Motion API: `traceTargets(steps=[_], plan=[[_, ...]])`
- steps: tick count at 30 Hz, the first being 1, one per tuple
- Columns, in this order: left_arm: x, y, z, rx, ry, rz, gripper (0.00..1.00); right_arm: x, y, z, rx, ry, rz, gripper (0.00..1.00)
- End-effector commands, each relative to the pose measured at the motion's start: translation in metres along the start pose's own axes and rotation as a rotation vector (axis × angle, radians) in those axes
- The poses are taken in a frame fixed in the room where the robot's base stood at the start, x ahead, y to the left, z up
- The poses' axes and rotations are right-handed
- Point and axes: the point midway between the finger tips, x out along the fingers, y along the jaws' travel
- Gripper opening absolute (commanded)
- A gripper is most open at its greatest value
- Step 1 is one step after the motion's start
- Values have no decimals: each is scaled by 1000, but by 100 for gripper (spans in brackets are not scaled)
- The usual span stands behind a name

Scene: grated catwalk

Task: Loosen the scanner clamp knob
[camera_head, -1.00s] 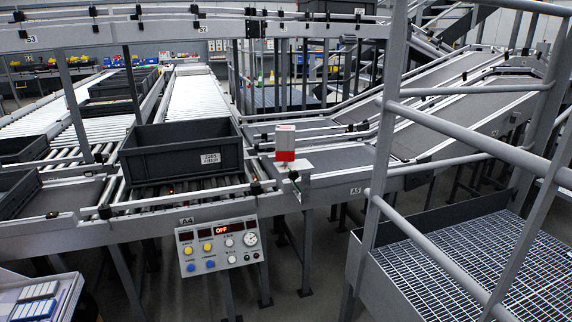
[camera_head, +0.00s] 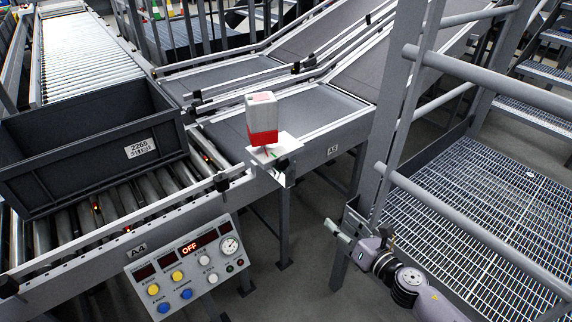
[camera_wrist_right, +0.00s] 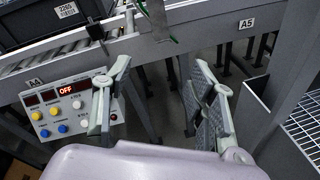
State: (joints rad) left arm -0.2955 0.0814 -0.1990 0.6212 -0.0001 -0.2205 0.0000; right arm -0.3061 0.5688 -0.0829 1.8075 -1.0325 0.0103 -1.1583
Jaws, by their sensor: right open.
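The scanner (camera_head: 263,120), a white box with a red lower band, stands on a pale bracket plate (camera_head: 270,150) at the conveyor's side rail. A small dark part that looks like the clamp knob (camera_head: 281,164) shows at the plate's front edge; its details are too small to tell. My right gripper (camera_head: 345,234) is to the right of and below the scanner, apart from it. In the right wrist view its two grey fingers (camera_wrist_right: 162,65) are spread with nothing between them. The bracket's lower part (camera_wrist_right: 158,14) shows there at the top, beyond the fingertips. My left gripper is out of view.
A control panel (camera_head: 187,267) reading OFF hangs below the rail, left of my right gripper. A grey crate (camera_head: 85,160) sits on the rollers. Grey railing posts and bars (camera_head: 395,120) and a grated platform (camera_head: 480,190) stand close on the right.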

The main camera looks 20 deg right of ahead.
Motion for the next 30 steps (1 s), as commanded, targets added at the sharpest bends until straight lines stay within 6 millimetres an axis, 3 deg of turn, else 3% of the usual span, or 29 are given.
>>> traceTargets(steps=[1, 3, 7, 14, 30], plan=[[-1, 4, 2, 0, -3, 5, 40, -1, 25, 25, -135, -30, 60, 52], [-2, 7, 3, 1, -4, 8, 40, -4, 49, 48, -282, -66, 114, 52], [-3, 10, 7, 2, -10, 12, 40, -7, 74, 68, -427, -105, 164, 52], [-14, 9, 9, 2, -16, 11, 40, 14, 84, 76, -452, -115, 172, 52], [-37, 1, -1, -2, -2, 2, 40, 124, 104, 82, -445, -115, 169, 52]])
